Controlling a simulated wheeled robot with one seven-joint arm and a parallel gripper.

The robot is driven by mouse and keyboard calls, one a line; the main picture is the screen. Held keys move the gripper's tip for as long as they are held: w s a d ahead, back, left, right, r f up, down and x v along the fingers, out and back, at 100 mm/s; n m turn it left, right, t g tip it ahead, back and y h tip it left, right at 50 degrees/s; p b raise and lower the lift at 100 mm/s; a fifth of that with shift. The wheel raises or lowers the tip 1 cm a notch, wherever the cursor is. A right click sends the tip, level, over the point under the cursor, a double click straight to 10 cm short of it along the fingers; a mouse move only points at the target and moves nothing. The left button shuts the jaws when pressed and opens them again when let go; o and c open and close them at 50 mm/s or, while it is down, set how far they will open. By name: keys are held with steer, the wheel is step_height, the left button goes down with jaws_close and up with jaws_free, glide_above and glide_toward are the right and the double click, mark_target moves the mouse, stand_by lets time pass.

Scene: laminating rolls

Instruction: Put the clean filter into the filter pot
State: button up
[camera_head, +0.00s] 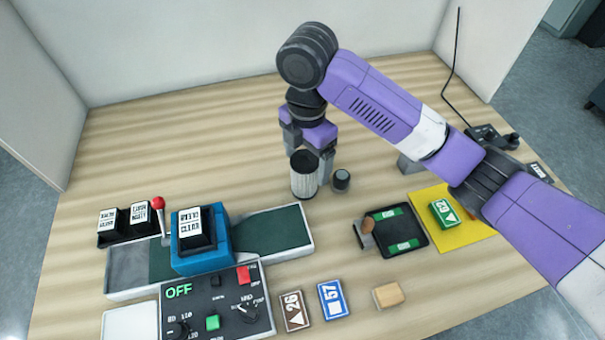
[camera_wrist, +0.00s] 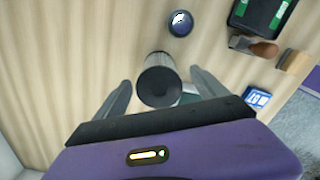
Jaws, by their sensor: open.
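A pale ribbed cylinder with a black top, which looks like the filter (camera_head: 304,181), stands upright on the table. It also shows in the wrist view (camera_wrist: 158,84), with its dark round end towards the camera. My gripper (camera_head: 308,153) is open, just behind and above it in the head view. In the wrist view my gripper's (camera_wrist: 161,88) fingers lie to either side of the cylinder, with a gap on both sides. A small dark round item (camera_head: 341,180) stands just right of the cylinder; it also shows in the wrist view (camera_wrist: 181,23). I cannot tell which thing is the filter pot.
A laminating machine (camera_head: 193,257) with a red-knobbed lever and control panel (camera_head: 217,307) stands front left. A black tray (camera_head: 400,231), a yellow mat (camera_head: 466,238), cards (camera_head: 333,300) and a wooden block (camera_head: 388,295) lie right and front. The back left table is clear.

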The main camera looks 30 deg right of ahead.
steer(key=f+p, duration=0.1)
steer(key=f, duration=0.6)
steer(key=shift+a+f, duration=0.15)
steer(key=shift+a, duration=0.05)
steer(key=c, duration=1.6)
step_height(320, 180, up, 20)
